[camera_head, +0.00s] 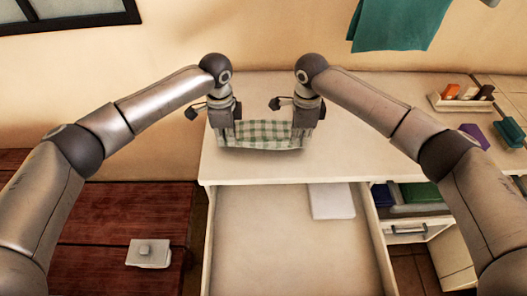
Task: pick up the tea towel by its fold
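The tea towel (266,132) is green and white checked. The towel appears to be at worktop level.
An open, pale drawer (265,245) juts out below the worktop (350,150), with a white flat item (331,201) inside. A tray (462,103) of small items stands at the right. A teal cloth (398,22) hangs on the wall. A dark red wooden bench (120,215) is at left.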

